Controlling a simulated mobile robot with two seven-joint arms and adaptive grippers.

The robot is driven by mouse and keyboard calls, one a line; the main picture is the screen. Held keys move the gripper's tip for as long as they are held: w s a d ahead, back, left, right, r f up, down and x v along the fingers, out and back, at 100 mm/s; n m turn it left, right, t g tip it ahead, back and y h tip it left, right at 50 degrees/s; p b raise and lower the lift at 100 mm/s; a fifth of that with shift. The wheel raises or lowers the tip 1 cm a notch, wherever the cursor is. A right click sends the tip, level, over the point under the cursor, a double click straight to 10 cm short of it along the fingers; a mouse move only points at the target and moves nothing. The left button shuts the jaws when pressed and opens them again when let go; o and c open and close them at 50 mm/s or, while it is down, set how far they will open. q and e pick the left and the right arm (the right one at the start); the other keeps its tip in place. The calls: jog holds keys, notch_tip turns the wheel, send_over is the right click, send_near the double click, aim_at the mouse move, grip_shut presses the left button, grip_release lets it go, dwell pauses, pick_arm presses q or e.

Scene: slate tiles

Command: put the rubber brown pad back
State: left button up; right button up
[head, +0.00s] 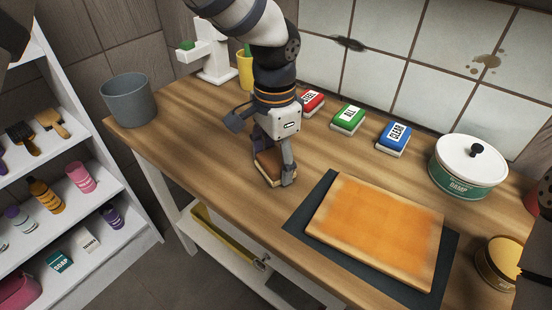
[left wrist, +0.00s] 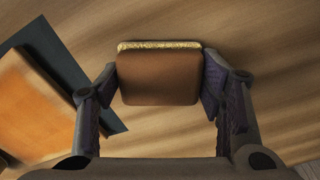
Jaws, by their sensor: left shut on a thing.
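The rubber brown pad (head: 268,168) is a small brown block with a pale yellowish layer along one edge. It is at the middle of the wooden table in the head view, low at the surface. My left gripper (head: 272,175) is shut on it, one finger on each side. In the left wrist view the pad (left wrist: 158,78) sits between the two fingers (left wrist: 160,90). Whether it touches the table is hard to tell. My right gripper is not clearly in view; only dark arm parts show at the right edge of the head view.
Red (head: 312,103), green (head: 348,119) and blue (head: 393,138) labelled blocks stand in a row at the back. An orange board (head: 378,225) lies on a dark mat (head: 323,188).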

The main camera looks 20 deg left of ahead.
aim_at(275, 158)
pick_arm(q)
jog(key=shift+f, duration=0.25)
jog(key=shift+f, duration=0.1)
jog(key=o, duration=1.1)
notch_tip(275, 158, up, 12)
jog(key=shift+p, duration=0.3)
pick_arm(e)
jog(key=shift+w+r, duration=0.35)
jog(key=shift+w, duration=0.05)
